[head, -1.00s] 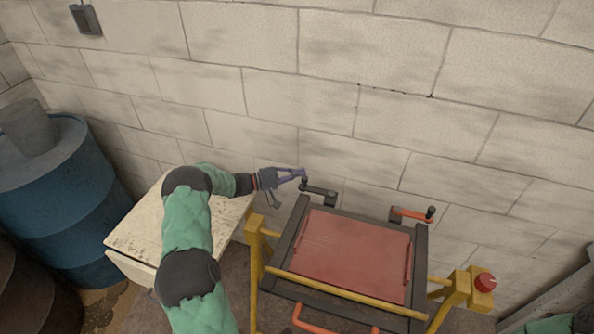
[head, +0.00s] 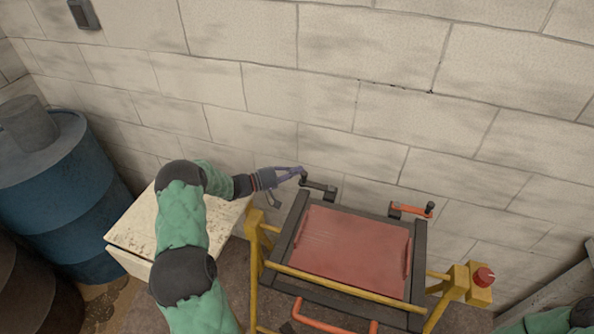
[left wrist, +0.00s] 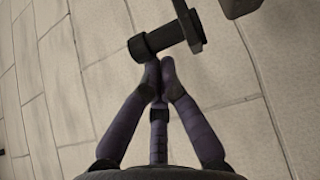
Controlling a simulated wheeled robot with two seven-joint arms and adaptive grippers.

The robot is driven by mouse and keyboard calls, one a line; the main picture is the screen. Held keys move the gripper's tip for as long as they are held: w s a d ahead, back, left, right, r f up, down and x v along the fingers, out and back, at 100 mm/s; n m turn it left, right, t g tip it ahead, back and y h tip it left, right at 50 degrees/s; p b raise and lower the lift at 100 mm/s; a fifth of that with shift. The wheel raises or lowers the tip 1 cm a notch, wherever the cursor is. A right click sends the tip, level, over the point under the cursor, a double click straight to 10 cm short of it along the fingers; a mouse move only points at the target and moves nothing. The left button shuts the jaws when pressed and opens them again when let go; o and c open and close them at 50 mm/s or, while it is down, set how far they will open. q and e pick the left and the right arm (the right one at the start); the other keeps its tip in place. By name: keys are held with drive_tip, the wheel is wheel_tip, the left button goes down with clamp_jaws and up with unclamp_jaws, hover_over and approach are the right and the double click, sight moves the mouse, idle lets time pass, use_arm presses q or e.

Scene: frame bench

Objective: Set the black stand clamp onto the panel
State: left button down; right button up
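The black stand clamp (head: 318,187) sits at the back left corner of the frame, its arm reaching left from a dark mount to a knob-like end. It lies off the red panel (head: 352,250), which rests in the dark frame. My left gripper (head: 291,187) is at the clamp's left end, with the thumb spread down from the purple fingers. In the left wrist view, the fingertips (left wrist: 159,72) come together right by the clamp's round end (left wrist: 140,47). I cannot tell if they touch it. My right gripper is out of view.
An orange clamp (head: 411,210) sits at the back right corner. Yellow stand bars (head: 345,292) and a red knob (head: 484,277) flank the frame. The block wall (head: 400,90) is close behind. A pale box (head: 135,225) and blue barrel (head: 60,200) stand left.

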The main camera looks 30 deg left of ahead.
use_arm(q)
drive_tip(key=shift+s, duration=0.2)
drive_tip(key=s+d, duration=0.3)
drive_tip(key=s, duration=0.3)
drive_tip(key=shift+d+n+t+y+b, duration=0.15)
drive_tip(key=shift+n+t+y+b, duration=0.15)
drive_tip(key=shift+y+b, duration=0.15)
drive_tip(key=shift+s, duration=0.1)
idle(0.6)
